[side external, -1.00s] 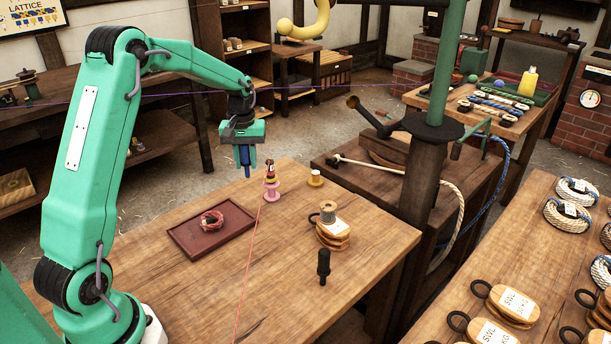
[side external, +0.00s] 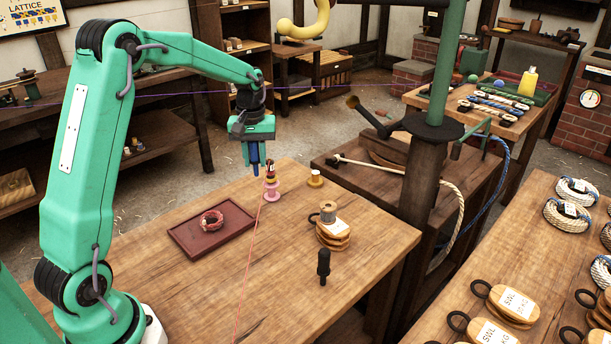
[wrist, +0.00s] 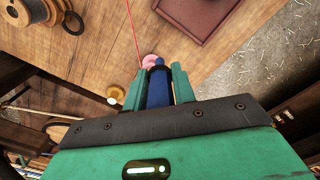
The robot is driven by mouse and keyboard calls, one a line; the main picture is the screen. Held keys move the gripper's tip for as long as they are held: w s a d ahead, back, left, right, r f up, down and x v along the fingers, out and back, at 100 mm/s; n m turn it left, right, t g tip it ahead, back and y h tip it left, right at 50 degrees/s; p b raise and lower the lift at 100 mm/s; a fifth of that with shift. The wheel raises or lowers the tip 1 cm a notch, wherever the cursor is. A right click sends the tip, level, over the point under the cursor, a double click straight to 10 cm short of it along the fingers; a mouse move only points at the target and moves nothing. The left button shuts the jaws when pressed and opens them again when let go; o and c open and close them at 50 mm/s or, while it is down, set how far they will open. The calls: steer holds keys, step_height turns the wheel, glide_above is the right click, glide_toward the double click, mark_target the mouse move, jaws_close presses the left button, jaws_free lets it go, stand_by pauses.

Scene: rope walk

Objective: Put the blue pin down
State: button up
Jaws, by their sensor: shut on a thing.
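My gripper (side external: 254,164) is shut on the blue pin (side external: 255,158), which hangs upright, point down, between the fingers. In the side view it is above the far edge of the wooden table (side external: 300,275), near the pink spool (side external: 272,190) and just left of it. In the wrist view the blue pin (wrist: 159,86) is between the two green fingers (wrist: 159,73), with the pink spool (wrist: 149,61) partly hidden beyond its tip. The pin appears clear of the table; its exact height I cannot tell.
A dark red tray (side external: 235,243) holding a coiled red cord lies at left. A red line (side external: 247,270) runs from the pink spool across the table.

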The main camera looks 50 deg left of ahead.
steer(key=s+d+r, duration=0.1)
steer(key=s+d, duration=0.3)
steer(key=d, duration=0.5)
steer(key=s+d+r, duration=0.1)
steer(key=s+d, duration=0.2)
steer(key=d, duration=0.7)
steer(key=s+d+f, duration=0.1)
steer(key=s+d, duration=0.4)
steer(key=s, duration=0.3)
steer(key=s+d, duration=0.5)
steer(key=s, duration=0.3)
steer(key=shift+s+d+f+m, duration=0.2)
steer(key=shift+s+f+m, duration=0.1)
steer(key=shift+f, duration=0.1)
steer(key=shift+w, duration=0.1)
steer(key=w+a+f, duration=0.7)
steer(key=a, duration=0.2)
